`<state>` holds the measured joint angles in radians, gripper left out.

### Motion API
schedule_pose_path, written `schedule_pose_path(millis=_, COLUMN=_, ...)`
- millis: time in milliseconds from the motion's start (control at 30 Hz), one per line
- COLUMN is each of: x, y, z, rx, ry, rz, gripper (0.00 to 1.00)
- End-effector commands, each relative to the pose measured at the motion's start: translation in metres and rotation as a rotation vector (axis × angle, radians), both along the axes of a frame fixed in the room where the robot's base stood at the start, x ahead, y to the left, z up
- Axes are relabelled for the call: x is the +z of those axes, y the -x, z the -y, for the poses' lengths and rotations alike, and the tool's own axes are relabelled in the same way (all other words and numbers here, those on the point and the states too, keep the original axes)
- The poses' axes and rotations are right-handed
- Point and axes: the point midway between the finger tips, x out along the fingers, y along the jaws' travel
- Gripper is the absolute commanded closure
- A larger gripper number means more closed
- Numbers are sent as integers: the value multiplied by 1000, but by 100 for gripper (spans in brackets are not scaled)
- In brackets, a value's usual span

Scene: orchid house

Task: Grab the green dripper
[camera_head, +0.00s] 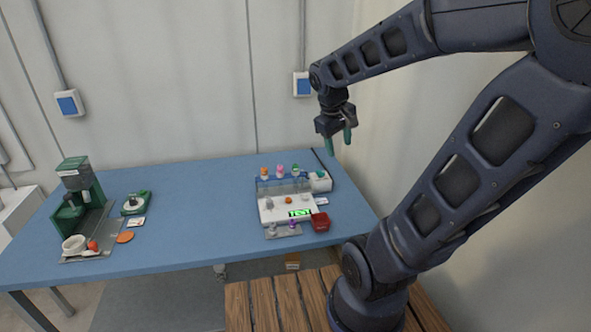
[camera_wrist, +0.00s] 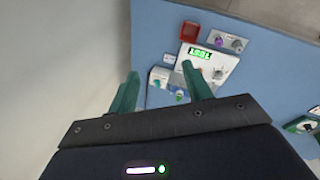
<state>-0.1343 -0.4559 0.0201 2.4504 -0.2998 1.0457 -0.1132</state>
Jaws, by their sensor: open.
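A small bottle with a green top, which looks like the green dripper (camera_head: 295,171), stands at the right end of a row of bottles in the clear blue rack (camera_head: 263,187). A green-topped bottle also shows in the wrist view (camera_wrist: 179,96), between the fingers and close to the right one. My gripper (camera_head: 338,145) is open and empty, with teal fingers pointing down. It hangs well above the table's back right part, up and to the right of the bottle. In the wrist view my gripper (camera_wrist: 161,72) partly hides the rack and its other bottles.
Bottles with orange (camera_head: 264,173) and pink (camera_head: 280,171) tops stand beside it. A white test unit (camera_head: 270,214), red box (camera_head: 320,221) and white box (camera_head: 320,182) are close by. A green machine (camera_head: 74,172) and green scale (camera_head: 137,203) stand left. The blue table's (camera_head: 200,220) middle is clear.

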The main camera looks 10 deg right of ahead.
Motion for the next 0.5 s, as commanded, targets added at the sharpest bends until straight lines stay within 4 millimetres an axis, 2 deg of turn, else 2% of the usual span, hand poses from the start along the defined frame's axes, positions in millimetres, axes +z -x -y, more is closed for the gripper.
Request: schedule_pose_path(millis=500, x=-37, y=-72, z=-16, rx=349, ry=322, rz=-249, gripper=50)
